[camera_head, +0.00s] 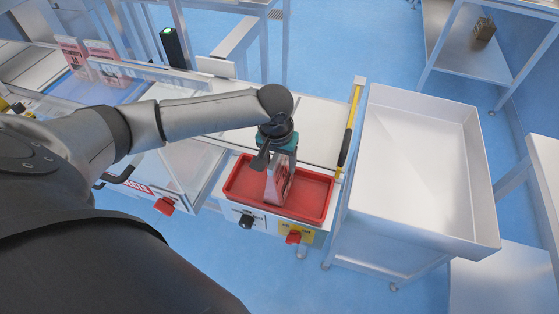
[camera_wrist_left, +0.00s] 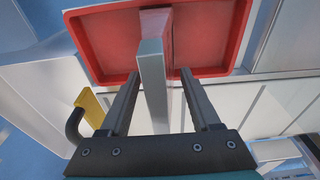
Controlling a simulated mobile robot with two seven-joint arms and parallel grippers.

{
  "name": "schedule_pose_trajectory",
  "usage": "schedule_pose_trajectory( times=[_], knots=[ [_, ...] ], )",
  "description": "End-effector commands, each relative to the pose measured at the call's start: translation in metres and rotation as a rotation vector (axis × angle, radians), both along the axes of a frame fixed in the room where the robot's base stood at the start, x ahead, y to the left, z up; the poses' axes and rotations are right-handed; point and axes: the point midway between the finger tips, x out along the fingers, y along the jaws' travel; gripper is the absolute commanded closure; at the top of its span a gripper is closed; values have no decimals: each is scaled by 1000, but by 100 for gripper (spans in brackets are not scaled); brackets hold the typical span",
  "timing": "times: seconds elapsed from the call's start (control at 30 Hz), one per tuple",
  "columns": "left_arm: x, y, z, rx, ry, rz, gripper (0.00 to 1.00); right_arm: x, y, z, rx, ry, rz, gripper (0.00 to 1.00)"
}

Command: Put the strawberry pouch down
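The strawberry pouch (camera_head: 280,183) stands upright in the red tray (camera_head: 238,183), white and pink, its top close under my left gripper (camera_head: 270,157). In the left wrist view the pouch (camera_wrist_left: 152,75) shows edge-on between the two fingers of my left gripper (camera_wrist_left: 160,80). The fingers are spread, with a gap visible on each side of the pouch. The red tray (camera_wrist_left: 100,42) lies beyond the fingertips. The pouch's lower end is over the tray floor; exact contact is hard to tell. My right gripper is not in view.
A large white bin (camera_head: 415,165) stands right of the tray, beyond a yellow-and-black handle (camera_head: 350,130). Pink-labelled pouches (camera_head: 85,52) stand at the back left. A red knob (camera_head: 164,206) and a black knob (camera_head: 246,221) are on the machine front. The tray has free floor around the pouch.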

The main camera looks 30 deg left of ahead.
Motion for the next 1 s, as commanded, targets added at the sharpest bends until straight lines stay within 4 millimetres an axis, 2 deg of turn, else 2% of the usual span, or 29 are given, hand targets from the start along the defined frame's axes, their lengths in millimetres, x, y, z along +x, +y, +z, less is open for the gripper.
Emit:
schedule_pose_trajectory(
  times=[0.23,0.33,0.8,1.0],
  knots=[
    [0,0,1,0,-1,0,36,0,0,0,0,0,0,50],
    [-1,0,8,0,-1,-1,36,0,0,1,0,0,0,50],
    [-13,-3,100,0,-2,0,36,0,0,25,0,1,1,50],
    [-16,-4,119,-1,0,1,36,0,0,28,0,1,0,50]
  ],
)
